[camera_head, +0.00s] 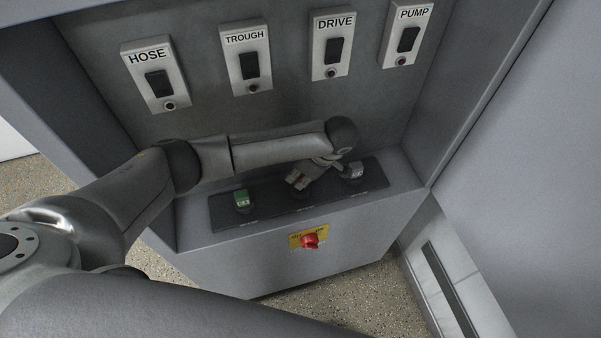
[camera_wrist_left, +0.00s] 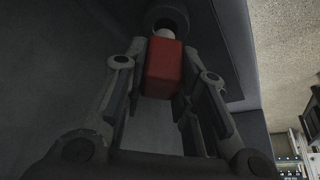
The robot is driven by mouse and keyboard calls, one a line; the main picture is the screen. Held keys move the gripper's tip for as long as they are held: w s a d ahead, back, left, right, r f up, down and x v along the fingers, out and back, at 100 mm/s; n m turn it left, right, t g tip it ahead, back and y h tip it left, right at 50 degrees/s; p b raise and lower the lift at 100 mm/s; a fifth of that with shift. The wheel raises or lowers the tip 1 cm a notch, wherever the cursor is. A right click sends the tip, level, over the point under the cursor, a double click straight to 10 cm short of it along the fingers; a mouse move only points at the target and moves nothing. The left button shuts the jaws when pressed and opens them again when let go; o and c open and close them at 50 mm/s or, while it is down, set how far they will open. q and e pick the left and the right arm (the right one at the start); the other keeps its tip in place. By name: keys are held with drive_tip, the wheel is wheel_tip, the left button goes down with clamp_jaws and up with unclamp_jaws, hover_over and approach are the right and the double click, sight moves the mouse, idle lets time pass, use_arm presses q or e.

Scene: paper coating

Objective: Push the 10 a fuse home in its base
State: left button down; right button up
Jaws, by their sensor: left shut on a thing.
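My left gripper (camera_head: 300,180) is low over the middle of the dark fuse strip (camera_head: 225,213). It is shut on a red fuse (camera_wrist_left: 163,68), which sits between its two fingers in the left wrist view. A pale end of the fuse points at a dark round base (camera_wrist_left: 167,17). Whether the fuse is seated in it or just short of it I cannot tell. In the head view my gripper hides most of the red fuse, and its marking cannot be read. My right gripper is not in view.
A green fuse (camera_head: 242,199) stands at the strip's left and a grey-white one (camera_head: 355,170) at its right. A red stop button (camera_head: 310,241) is on the front face below. Switches marked HOSE (camera_head: 155,85), TROUGH, DRIVE and PUMP line the back wall.

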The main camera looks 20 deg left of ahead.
use_arm(q)
drive_tip(key=shift+f+b, duration=0.65)
drive_tip(key=shift+f, duration=0.8)
drive_tip(key=c, duration=1.1)
unclamp_jaws()
drive_tip(key=shift+r, duration=0.1)
drive_tip(key=v, duration=1.1)
drive_tip(key=shift+r, duration=0.35)
drive_tip(key=shift+s+d, duration=0.15)
